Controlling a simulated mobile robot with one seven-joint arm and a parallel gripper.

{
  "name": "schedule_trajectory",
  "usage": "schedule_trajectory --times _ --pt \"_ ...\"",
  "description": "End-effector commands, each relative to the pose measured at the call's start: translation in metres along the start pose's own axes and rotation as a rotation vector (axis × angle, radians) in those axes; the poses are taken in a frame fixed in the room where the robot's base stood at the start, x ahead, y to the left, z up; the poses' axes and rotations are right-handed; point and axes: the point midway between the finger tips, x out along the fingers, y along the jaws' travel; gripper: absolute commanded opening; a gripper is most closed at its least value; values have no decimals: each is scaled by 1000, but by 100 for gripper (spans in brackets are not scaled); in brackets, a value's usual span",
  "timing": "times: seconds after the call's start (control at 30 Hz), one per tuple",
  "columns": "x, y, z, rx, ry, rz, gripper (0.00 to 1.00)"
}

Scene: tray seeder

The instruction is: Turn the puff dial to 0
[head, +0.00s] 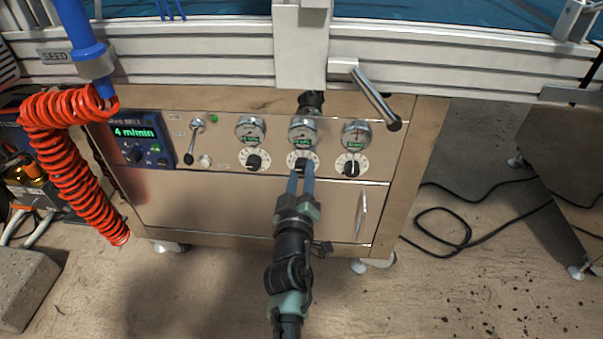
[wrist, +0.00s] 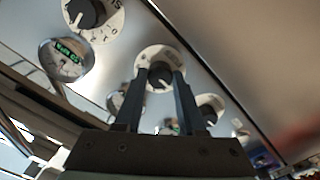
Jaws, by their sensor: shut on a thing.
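Three black dials on round white scales sit in a row on the steel panel, each below a small gauge. My gripper (head: 302,170) reaches the middle dial (head: 303,161) from the front, with its blue fingers on both sides of the knob. In the wrist view my gripper (wrist: 160,76) is shut on this black knob (wrist: 160,78). The fingers hide part of its scale. The left dial (head: 254,162) and the right dial (head: 351,168) stand free. The dial labels are too small to read, so I cannot tell which is the puff dial.
A lit display (head: 134,132) reads 4 m/min at the panel's left, next to a small lever (head: 193,140). A red coiled hose (head: 67,165) hangs at the left. A crank handle (head: 376,100) juts out above the right dial. A drawer handle (head: 361,214) is below.

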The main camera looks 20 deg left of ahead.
Motion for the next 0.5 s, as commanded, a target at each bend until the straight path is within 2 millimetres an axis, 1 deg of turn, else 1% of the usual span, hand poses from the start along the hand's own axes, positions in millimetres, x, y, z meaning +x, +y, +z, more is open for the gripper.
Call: schedule_trajectory --times 0.47,0.5 --pt "0 0 0 -15 -1 0 0" --pt "0 0 0 -15 -1 0 44"
